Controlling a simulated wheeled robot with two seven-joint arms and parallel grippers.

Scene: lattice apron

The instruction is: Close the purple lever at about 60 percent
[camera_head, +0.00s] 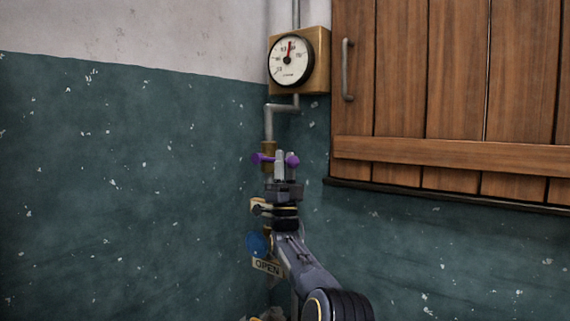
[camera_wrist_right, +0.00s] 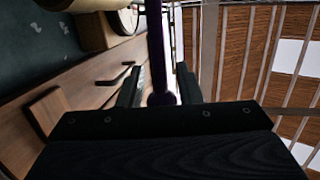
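The purple lever (camera_head: 259,159) sits on a brass valve body (camera_head: 268,148) on the pipe in the wall corner. It lies roughly level in the head view, with a rounded purple end (camera_head: 293,160) to the right. My right gripper (camera_head: 280,158) is at the lever and covers its middle. In the right wrist view the purple lever (camera_wrist_right: 157,55) runs between the two fingers of my right gripper (camera_wrist_right: 159,82). The fingers stand apart, with gaps beside the lever, so the gripper looks open around it. My left gripper is not in view.
A round gauge (camera_head: 290,60) on a brass plate is above, its red needle near upright. Below are a blue round handle (camera_head: 257,243) and an OPEN sign (camera_head: 267,266). A wooden shutter (camera_head: 455,90) with a metal handle (camera_head: 347,70) is at right. The left wall is bare.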

